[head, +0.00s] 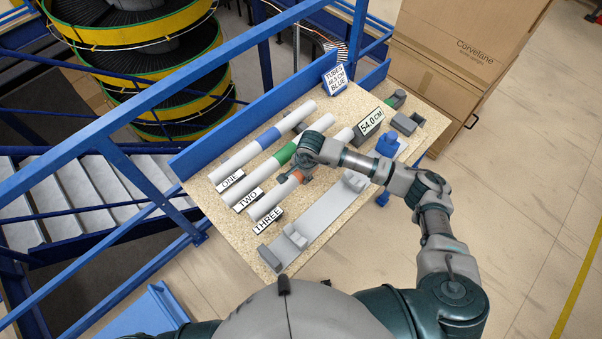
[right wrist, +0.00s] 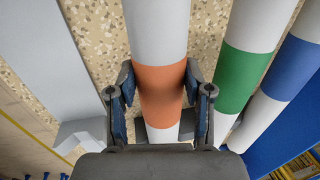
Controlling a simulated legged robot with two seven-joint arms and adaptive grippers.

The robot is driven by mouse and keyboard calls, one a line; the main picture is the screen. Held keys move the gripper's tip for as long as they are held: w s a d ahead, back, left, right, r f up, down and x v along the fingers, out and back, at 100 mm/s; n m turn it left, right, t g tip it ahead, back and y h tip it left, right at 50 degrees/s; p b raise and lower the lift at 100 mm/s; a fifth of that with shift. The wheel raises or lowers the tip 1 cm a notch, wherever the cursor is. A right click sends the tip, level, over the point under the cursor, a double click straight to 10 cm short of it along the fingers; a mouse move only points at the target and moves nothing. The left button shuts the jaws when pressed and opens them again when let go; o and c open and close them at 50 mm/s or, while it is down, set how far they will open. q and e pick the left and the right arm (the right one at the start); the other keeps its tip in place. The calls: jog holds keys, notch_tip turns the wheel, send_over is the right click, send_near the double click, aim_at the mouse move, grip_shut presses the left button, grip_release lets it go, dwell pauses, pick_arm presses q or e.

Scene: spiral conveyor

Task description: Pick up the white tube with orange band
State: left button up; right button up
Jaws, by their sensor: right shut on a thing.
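The white tube with the orange band (head: 276,196) lies on the speckled table behind the label THREE. In the right wrist view its orange band (right wrist: 161,90) sits between the fingers. My right gripper (head: 293,175) is shut on the tube at the band; it also shows in the right wrist view (right wrist: 160,105). The gripper and forearm hide part of the tube in the head view. Whether the tube is clear of the table I cannot tell. My left gripper is not in view.
A green-banded tube (head: 257,178) and a blue-banded tube (head: 241,157) lie parallel beside it. A long grey fixture (head: 318,213) lies on its other side. A blue rail (head: 222,137) edges the table. Cardboard boxes (head: 450,60) stand beyond.

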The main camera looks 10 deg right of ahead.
notch_tip(320, 180, up, 10)
jog(key=p, duration=0.4)
jog(key=shift+d+n, duration=0.3)
jog(key=shift+d, duration=0.15)
jog(key=s+d+r+n+g+y+b, duration=0.1)
jog(key=s+d+r+n+b, duration=0.1)
jog(key=d+n, duration=0.7)
jog(key=shift+s+r+n+g+b, duration=0.15)
jog(key=shift+s+n+g+b, duration=0.3)
jog(key=shift+s+n, duration=0.35)
